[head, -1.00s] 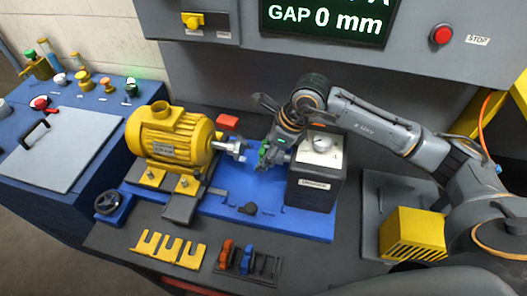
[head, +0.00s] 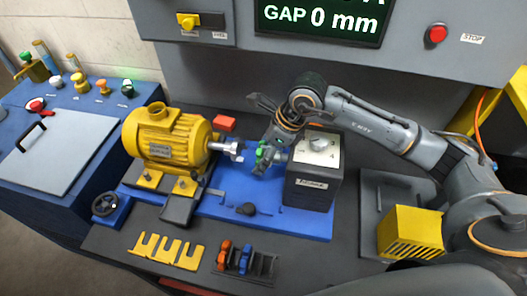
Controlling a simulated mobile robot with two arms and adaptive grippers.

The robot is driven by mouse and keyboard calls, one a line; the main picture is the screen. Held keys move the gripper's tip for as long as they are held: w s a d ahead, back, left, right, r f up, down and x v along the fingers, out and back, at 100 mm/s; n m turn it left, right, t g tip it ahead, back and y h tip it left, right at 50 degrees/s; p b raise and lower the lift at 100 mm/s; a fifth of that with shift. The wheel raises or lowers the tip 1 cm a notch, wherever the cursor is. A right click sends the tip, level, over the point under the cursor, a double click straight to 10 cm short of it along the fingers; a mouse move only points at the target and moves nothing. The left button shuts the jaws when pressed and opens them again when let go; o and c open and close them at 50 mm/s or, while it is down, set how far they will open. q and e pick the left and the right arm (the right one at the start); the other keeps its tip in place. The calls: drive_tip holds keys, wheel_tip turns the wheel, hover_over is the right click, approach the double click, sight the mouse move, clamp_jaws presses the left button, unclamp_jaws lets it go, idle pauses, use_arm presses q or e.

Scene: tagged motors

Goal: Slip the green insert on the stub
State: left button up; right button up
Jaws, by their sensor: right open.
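The green insert (head: 262,157) shows small between the yellow motor (head: 165,138) and the dark grey block (head: 312,185). The motor's silvery shaft end (head: 231,149) points right, toward the insert. A short grey stub (head: 281,155) shows at the block's left side, close to the insert. My right gripper (head: 266,152) reaches down from above with its fingers open around the insert and hides part of it. I cannot tell whether the insert touches the stub or the fingers. My left gripper is not in view.
A blue base plate (head: 225,209) carries motor and block. In front lie a yellow slotted piece (head: 168,250) and a dark rack (head: 264,264) with orange and blue inserts. A yellow slotted box (head: 410,232) stands right. The screen (head: 322,18) reads GAP 0 mm.

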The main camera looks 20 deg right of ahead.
drive_tip(key=v, duration=1.2)
